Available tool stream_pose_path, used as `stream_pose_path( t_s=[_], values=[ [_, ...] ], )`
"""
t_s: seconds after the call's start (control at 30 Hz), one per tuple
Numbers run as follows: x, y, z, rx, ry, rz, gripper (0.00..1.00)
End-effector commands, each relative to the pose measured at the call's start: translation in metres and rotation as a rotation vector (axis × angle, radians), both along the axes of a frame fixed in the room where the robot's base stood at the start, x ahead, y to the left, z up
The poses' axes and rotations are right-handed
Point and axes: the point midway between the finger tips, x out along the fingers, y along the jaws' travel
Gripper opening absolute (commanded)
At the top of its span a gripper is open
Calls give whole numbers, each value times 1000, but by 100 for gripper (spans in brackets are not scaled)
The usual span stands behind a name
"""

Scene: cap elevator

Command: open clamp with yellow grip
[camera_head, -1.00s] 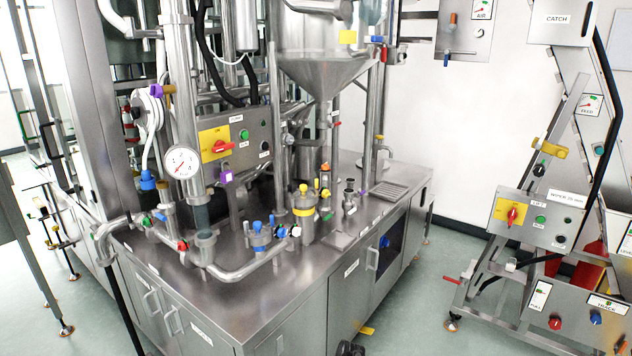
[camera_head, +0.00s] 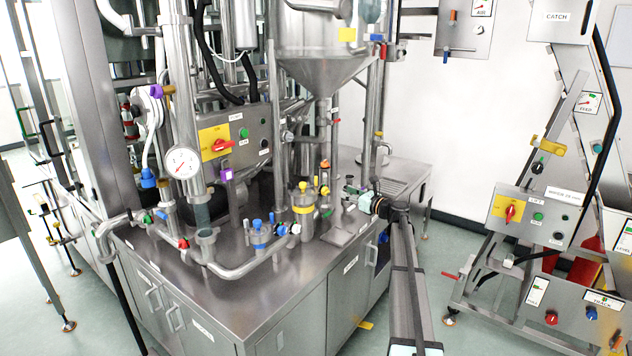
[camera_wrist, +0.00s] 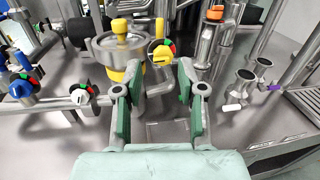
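A small metal vessel (camera_head: 303,213) stands on the bench, with a yellow knob on top and yellow parts around its upper body. In the wrist view the vessel (camera_wrist: 118,48) is ahead, left of centre. A yellow grip (camera_wrist: 133,74) hangs at its lower right side, close to my left fingertip; I take it for the clamp's grip, but the clamp body is partly hidden. My gripper (camera_wrist: 159,78) is open, its green-padded fingers apart with nothing between them. In the head view my gripper (camera_head: 360,197) is over the bench, right of the vessel.
A valve with a yellow handle (camera_wrist: 161,54) stands just beyond my fingertips. Blue (camera_wrist: 22,88) and white (camera_wrist: 81,98) valve knobs are at left. An orange-topped pipe (camera_wrist: 212,14) and small metal fittings (camera_wrist: 243,84) stand at right. The bench plate below is clear.

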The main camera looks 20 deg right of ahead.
Motion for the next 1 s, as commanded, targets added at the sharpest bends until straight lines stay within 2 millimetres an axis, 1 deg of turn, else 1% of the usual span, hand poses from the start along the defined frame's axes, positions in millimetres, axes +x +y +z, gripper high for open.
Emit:
stream_pose_path(
  t_s=[0.13, 0.27, 0.47, 0.8, 1.0],
  values=[
    [3, 1, 0, 51, 25, -2, 40],
    [15, 6, 0, 54, 27, 0, 40],
    [46, 19, 1, 51, 27, 1, 40],
    [108, 46, 1, 50, 28, 1, 40],
    [138, 60, 0, 49, 27, 0, 40]
  ],
)
